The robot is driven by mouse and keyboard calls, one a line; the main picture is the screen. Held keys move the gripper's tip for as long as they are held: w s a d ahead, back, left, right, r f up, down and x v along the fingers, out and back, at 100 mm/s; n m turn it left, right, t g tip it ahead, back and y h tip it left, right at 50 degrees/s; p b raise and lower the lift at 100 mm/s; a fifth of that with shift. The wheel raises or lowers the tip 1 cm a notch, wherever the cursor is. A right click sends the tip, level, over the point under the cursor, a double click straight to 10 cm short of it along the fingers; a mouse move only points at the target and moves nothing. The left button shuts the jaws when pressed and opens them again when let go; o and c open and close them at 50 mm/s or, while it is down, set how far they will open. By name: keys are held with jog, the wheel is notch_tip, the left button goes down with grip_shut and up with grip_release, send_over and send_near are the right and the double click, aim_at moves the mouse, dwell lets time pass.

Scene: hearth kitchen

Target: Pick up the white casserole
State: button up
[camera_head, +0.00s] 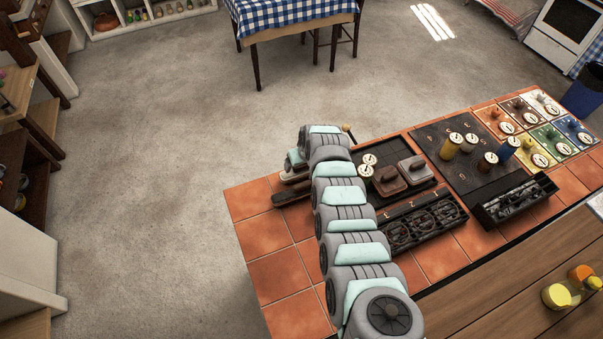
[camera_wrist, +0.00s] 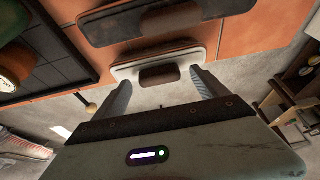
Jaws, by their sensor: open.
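The white casserole is a pale, rounded oblong piece with a dark brown block-shaped knob on top. It shows in the wrist view (camera_wrist: 127,72), at the counter's edge. In the head view only a pale part of it (camera_head: 294,177) shows at the counter's left end, beside my arm. My gripper (camera_wrist: 160,80) is open in the wrist view, with one finger on each side of the knob. I cannot tell whether the fingers touch the casserole. In the head view the fingertips are hidden behind my wrist.
A dark casserole (camera_wrist: 110,30) with a brown knob lies close beside the white one on the terracotta-tiled counter (camera_head: 280,275). A black tray (camera_head: 361,157) with brown-knobbed blocks and round dials is right of my arm. A dark slotted rack (camera_head: 423,222) stands in front. Open floor lies left.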

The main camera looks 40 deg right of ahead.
jog(key=shift+c, duration=0.5)
grip_shut()
dwell(0.3)
